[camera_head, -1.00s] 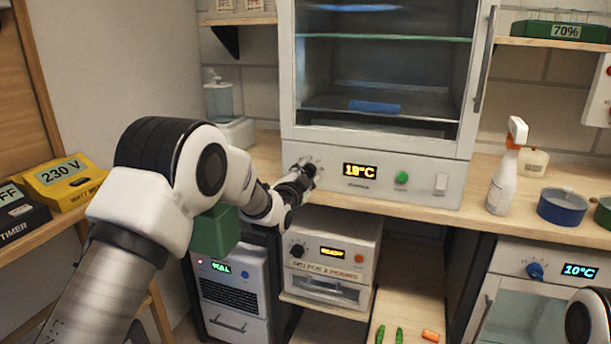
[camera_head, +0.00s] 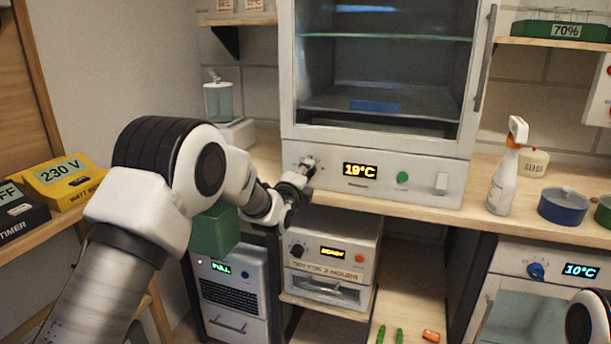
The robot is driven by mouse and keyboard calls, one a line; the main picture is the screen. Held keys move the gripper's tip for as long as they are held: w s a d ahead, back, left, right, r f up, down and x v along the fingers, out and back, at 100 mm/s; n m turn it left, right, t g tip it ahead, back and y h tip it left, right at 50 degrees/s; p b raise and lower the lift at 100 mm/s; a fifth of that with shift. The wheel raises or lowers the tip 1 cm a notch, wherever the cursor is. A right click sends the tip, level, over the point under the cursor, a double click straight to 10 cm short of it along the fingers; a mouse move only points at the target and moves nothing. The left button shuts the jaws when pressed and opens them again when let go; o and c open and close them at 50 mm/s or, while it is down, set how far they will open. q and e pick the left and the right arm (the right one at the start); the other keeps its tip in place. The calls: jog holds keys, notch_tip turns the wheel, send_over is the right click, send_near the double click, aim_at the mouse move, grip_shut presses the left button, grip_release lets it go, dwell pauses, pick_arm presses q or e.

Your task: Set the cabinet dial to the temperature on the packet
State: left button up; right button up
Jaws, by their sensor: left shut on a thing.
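The white cabinet (camera_head: 425,176) stands on the bench, with a glass front and a control panel below it. Its orange display (camera_head: 360,170) reads 19°C. The cabinet dial (camera_head: 308,160) is at the left of the panel, mostly hidden by my gripper. My left gripper (camera_head: 303,170) is shut on the dial. A green button (camera_head: 402,177) and a white switch (camera_head: 441,183) are to the right of the display. I cannot make out a packet with a temperature. My right gripper is out of view; only part of my right arm shows at the lower right.
Below are a small oven-like unit (camera_head: 331,250), a unit reading FULL (camera_head: 228,290) and another reading 10°C with a blue knob (camera_head: 535,270). A spray bottle (camera_head: 503,180) and blue pot (camera_head: 562,206) stand on the right of the bench.

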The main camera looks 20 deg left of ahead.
pick_arm(q)
jog(key=shift+m, duration=1.7)
jog(key=o, duration=1.1)
jog(key=shift+o, duration=0.2)
jog(key=s, duration=1.2)
jog(key=shift+a, duration=0.15)
